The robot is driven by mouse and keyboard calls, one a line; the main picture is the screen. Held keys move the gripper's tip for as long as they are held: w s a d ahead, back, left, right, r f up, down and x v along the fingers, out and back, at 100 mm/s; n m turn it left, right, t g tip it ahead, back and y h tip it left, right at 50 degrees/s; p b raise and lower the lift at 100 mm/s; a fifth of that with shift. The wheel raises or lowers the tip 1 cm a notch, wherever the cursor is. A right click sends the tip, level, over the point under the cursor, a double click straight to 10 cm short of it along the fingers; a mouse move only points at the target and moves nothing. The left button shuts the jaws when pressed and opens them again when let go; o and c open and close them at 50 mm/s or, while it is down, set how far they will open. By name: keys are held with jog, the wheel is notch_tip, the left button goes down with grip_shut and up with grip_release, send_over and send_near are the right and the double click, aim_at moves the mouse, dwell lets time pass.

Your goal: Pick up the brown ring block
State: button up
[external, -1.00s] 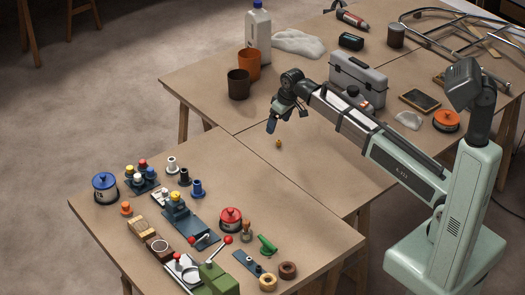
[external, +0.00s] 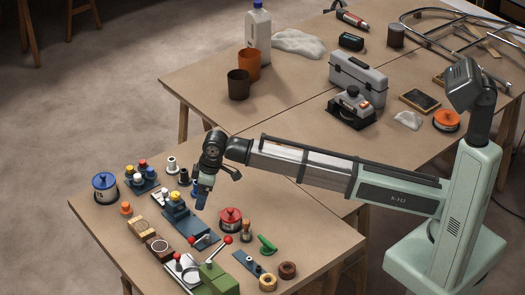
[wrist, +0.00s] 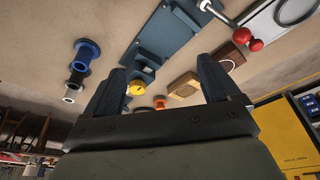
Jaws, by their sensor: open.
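A rectangular brown block with a round ring in its top (external: 158,246) lies on the near table, beside a tan block. It also shows in the wrist view (wrist: 236,54), right of my right finger. A dark brown round ring (external: 287,270) lies at the table's front right, near a paler tan ring (external: 267,283). I cannot tell which piece the task names. My gripper (external: 199,205) hangs above the near table by the blue stepped base, apart from these pieces. In the wrist view my gripper (wrist: 160,68) is open, with nothing between its fingers.
A blue base with a yellow knob (external: 175,196), a red-lidded pot (external: 230,220) and a green device with red-ball levers (external: 213,280) crowd the near table. Spools (external: 171,165) and a blue-lidded pot (external: 105,187) stand behind.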

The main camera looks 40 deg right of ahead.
aim_at(160, 246)
jog(key=s+a+n, duration=0.4)
jog(key=a, duration=0.5)
jog(key=s+a+n, duration=0.4)
jog(key=a, duration=0.5)
jog(key=w+f+n, duration=0.2)
jog(key=f+n, duration=0.2)
jog(key=n, duration=0.2)
jog(key=w+f+n+h, duration=0.1)
jog(key=w+f+n, duration=0.1)
jog(key=f+n, duration=0.2)
jog(key=w+f+n+t+h, duration=0.1)
jog(key=w+f+n, duration=0.2)
jog(key=n, duration=0.5)
jog(key=shift+a+f, duration=0.1)
jog(key=shift+f, duration=0.35)
jog(key=shift+c, duration=0.2)
jog(key=c, duration=1.2)
